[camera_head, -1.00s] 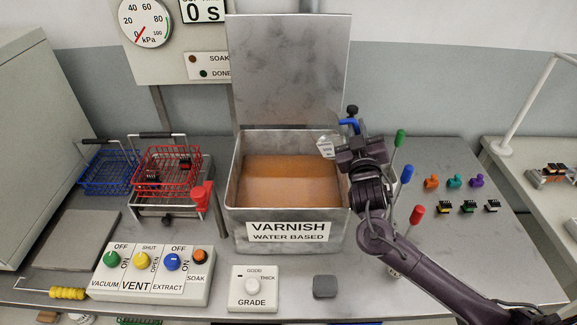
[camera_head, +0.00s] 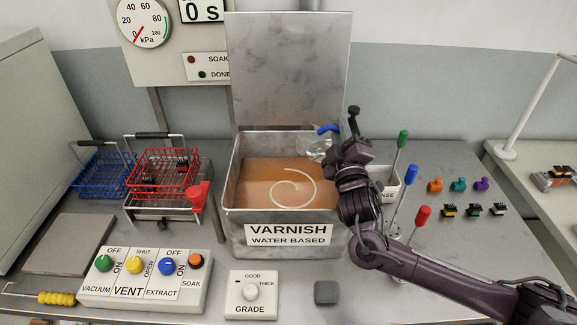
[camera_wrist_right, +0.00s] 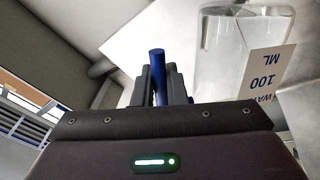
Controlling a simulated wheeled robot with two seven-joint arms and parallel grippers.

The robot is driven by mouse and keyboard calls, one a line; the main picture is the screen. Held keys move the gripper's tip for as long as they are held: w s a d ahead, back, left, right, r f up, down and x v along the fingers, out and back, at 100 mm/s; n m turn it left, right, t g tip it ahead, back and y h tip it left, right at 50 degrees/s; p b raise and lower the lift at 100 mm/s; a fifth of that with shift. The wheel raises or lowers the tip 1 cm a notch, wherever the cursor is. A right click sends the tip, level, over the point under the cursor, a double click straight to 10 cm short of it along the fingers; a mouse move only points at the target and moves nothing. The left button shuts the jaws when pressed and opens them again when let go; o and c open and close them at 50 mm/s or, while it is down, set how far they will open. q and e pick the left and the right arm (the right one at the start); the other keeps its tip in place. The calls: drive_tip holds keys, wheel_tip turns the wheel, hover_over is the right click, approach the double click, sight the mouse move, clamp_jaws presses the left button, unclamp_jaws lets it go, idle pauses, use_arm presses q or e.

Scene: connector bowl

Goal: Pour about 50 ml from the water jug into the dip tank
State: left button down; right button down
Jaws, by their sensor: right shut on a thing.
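The dip tank (camera_head: 230,190) is an open metal box labelled VARNISH WATER BASED, with its lid (camera_head: 290,70) raised behind it. Orange-brown liquid (camera_head: 262,192) fills its lower part, and a pale curved swirl lies on the surface. The clear water jug (camera_head: 318,149) is at the tank's back right corner. My right gripper (camera_head: 337,147) is shut on its blue handle, which shows in the wrist view (camera_wrist_right: 157,65) between the fingers (camera_wrist_right: 158,88). The jug (camera_wrist_right: 225,45) carries a label reading 100 ML there. Its water level and exact tilt are unclear. My left gripper is not in view.
A red basket (camera_head: 165,175) and a blue basket (camera_head: 103,170) stand left of the tank. Coloured levers (camera_head: 408,174) and a partly hidden rinse container (camera_head: 388,186) are right, near my arm.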

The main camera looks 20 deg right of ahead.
sight(323, 131)
drive_tip(key=shift+a+n, duration=0.15)
drive_tip(key=shift+n, duration=0.25)
drive_tip(key=shift+a+r+n+y, duration=0.15)
drive_tip(key=shift+r+n+y, duration=0.1)
drive_tip(key=shift+n+y, duration=0.05)
drive_tip(key=shift+a+r+n+t, duration=0.15)
drive_tip(key=shift+a+n+t, duration=0.05)
drive_tip(key=shift+n+t, duration=0.1)
drive_tip(key=shift+a+r+n, duration=0.2)
drive_tip(key=shift+r+n, duration=0.05)
drive_tip(key=shift+n, duration=0.15)
drive_tip(key=shift+a+f+n+y, duration=0.1)
drive_tip(key=shift+a+n+y, duration=0.4)
drive_tip(key=shift+a+y, duration=0.1)
drive_tip(key=shift+a+f+n+t, duration=0.15)
drive_tip(key=shift+a+n+t, duration=0.15)
drive_tip(key=shift+a+n, duration=0.45)
idle(0.5)
